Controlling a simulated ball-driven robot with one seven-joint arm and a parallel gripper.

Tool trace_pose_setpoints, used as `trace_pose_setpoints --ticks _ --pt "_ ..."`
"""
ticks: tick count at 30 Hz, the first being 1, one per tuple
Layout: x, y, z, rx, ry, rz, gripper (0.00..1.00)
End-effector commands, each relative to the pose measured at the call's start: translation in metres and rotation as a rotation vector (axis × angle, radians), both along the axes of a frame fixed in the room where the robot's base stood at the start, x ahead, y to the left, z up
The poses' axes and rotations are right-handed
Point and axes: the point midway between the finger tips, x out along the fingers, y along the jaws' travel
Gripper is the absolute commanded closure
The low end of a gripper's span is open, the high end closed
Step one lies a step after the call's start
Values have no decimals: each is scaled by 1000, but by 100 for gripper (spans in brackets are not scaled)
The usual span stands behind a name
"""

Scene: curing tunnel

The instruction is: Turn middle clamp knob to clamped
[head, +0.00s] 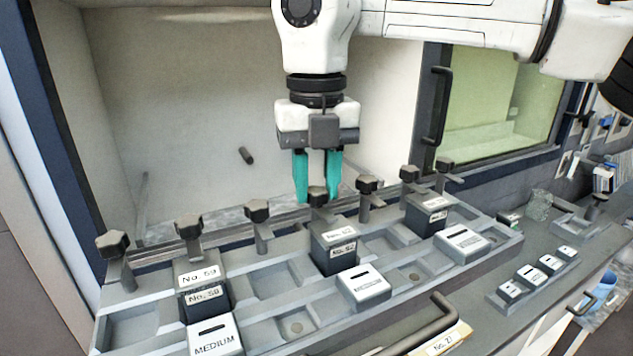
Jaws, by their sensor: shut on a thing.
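The middle clamp knob (318,197) is a dark lobed knob at the back edge of the grey fixture tray (262,277), behind a dark block (335,248) with white labels. My gripper (317,190) points straight down from above. Its two teal fingers stand on either side of this knob and are shut on it. The fingers partly hide the knob's sides. The clamp's turned position cannot be read clearly, as its lower part is hidden behind the block.
Similar knobs stand along the row, including a left one (188,226) and a right one (367,184). White-topped blocks, such as the MEDIUM block (215,338), sit in the tray. A dark handle (415,328) crosses the front. A greenish window (490,100) is at right.

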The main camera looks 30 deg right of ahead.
Motion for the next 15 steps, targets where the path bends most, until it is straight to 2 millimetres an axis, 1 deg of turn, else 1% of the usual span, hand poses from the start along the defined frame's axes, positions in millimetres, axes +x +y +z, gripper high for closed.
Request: trace_pose_setpoints --ticks 6,15 --pt "0 0 1 1 -2 -72 98" --pt "0 0 1 1 -2 -98 98"
